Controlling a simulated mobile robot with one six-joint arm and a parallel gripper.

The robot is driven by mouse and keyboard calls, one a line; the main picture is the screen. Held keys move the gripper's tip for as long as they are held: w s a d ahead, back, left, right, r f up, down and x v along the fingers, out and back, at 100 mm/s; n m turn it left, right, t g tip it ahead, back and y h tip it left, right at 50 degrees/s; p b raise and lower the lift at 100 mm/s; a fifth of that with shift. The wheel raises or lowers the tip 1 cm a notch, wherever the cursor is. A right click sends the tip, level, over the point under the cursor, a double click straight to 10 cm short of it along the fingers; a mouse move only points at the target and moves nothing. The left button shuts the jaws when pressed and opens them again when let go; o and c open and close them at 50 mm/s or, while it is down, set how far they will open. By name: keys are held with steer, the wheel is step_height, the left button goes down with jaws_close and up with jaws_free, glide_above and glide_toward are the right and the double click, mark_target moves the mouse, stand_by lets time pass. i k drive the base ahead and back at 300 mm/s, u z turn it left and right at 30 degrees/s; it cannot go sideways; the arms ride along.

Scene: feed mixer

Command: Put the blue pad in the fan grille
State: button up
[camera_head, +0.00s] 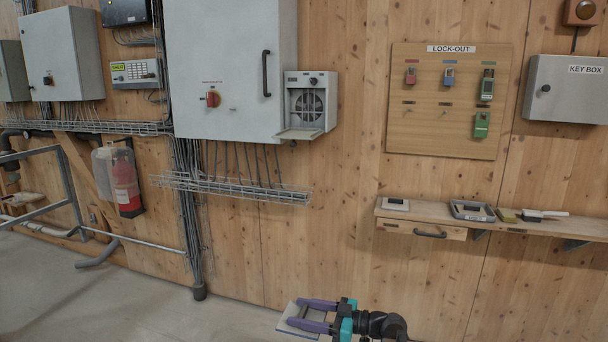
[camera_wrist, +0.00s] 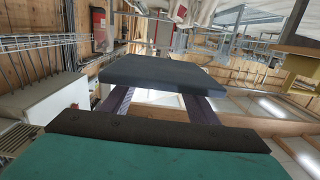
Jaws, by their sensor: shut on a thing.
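The fan grille (camera_head: 308,104) is a small grey box at the right side of the large grey cabinet, with its front flap (camera_head: 298,133) folded down and a round fan guard visible inside. My gripper (camera_head: 301,313) is low in the head view, well below the grille and apart from it. Its purple fingers are shut on a flat square pad (camera_head: 288,319), which looks pale with a bluish edge there. In the wrist view the pad (camera_wrist: 155,72) looks dark blue-grey and sits between the two fingers (camera_wrist: 156,104).
A wire cable tray (camera_head: 235,188) runs along the wall below the large cabinet (camera_head: 222,65). A wooden shelf (camera_head: 540,224) at the right holds a pale pad, a grey tray and a brush. A lock-out board (camera_head: 445,130) hangs above it. The wall between grille and shelf is clear.

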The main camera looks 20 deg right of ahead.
mark_target(299, 133)
steer(key=u, duration=0.05)
steer(key=k, duration=0.7)
steer(key=z, duration=0.75)
steer(key=i, duration=2.1)
steer(key=z, duration=0.05)
